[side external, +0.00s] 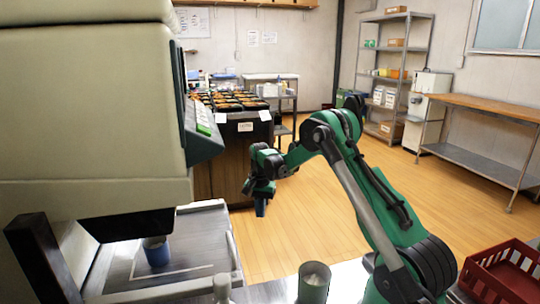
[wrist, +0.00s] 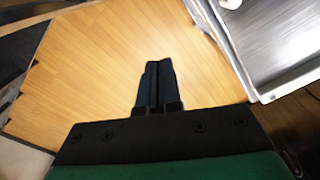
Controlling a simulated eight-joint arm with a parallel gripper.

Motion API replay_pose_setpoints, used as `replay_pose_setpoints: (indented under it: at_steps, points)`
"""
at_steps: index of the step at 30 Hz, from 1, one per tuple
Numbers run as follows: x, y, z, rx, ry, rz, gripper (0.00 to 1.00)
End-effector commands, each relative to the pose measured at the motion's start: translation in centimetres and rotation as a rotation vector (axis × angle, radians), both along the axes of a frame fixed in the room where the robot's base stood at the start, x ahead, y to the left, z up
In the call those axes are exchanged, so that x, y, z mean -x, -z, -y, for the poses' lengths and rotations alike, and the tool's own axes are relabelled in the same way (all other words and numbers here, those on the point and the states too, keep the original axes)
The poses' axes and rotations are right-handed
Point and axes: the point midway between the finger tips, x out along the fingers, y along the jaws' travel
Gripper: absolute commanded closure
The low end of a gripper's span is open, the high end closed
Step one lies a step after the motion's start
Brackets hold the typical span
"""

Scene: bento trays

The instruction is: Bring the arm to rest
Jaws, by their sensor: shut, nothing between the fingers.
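My gripper (side external: 261,207) hangs at the end of my green arm near the middle of the side view, pointing down over open wooden floor. Its two dark fingers are together with nothing between them. In the wrist view the gripper (wrist: 158,66) also shows shut, with the floor below it. The gripper is to the right of the metal tray surface under the large beige machine and touches nothing that I can see.
A beige machine (side external: 90,110) fills the left, with a blue cup (side external: 157,252) below it. A red crate (side external: 500,277) is at the lower right. Bento trays (side external: 228,101) lie on a counter behind. The middle floor is clear.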

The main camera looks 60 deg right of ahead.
Motion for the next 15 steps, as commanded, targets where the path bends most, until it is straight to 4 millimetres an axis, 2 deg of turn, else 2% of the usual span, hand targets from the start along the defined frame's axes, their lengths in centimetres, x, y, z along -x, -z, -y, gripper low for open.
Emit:
replay_pose_setpoints:
  at_steps: [11,15]
  points:
    - [0.0,-0.4,-0.1,0.0,-0.001,0.0,1.0]
    - [-0.1,-2.2,-1.8,0.006,-0.022,0.009,1.0]
